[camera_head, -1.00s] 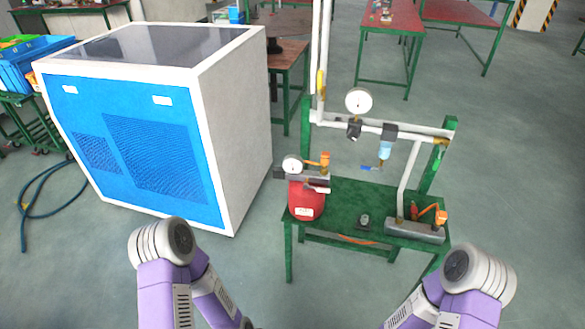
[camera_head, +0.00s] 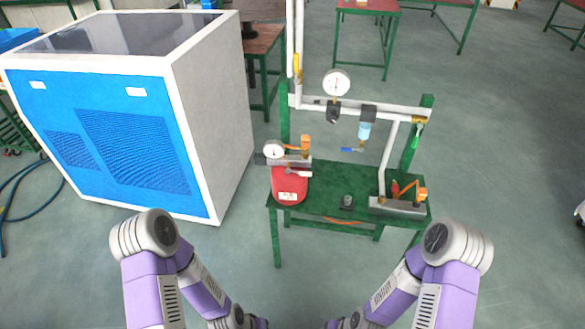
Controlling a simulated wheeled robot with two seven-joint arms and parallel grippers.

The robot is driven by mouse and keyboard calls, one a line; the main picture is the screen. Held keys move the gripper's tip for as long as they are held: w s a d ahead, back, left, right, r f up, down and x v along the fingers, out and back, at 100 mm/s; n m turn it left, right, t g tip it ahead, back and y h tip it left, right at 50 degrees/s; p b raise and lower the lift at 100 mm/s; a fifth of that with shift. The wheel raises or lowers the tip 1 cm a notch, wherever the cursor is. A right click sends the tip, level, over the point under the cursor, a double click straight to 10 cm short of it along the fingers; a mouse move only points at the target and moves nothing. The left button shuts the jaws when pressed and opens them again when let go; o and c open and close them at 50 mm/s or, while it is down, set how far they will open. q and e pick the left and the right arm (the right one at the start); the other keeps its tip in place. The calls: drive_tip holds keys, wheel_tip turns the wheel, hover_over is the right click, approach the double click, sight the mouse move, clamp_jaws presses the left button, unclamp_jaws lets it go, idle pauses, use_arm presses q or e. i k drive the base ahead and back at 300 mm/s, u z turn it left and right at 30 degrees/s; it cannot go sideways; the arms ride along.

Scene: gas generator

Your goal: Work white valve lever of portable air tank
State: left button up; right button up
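The portable air tank (camera_head: 289,188) is a small red tank on the left part of a green table (camera_head: 330,203). A round white gauge (camera_head: 274,149) and orange fittings (camera_head: 304,143) sit on top of it. A small white lever-like piece (camera_head: 298,174) shows at the tank's upper front; it is too small to tell its exact position. Both of my arms reach down past the bottom edge of the head view, in front of the table and apart from it. Neither of my grippers shows.
A large blue and white cabinet (camera_head: 125,135) stands at the left. White pipes with a second gauge (camera_head: 336,83) rise behind the table. A grey block with orange fittings (camera_head: 398,206) sits at the table's right. The floor (camera_head: 500,170) at right is clear.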

sight(288, 171)
drive_tip(key=z, duration=1.8)
drive_tip(key=i, duration=1.7)
drive_tip(key=u, duration=3.25)
drive_tip(key=i, duration=0.5)
drive_tip(key=u, duration=0.05)
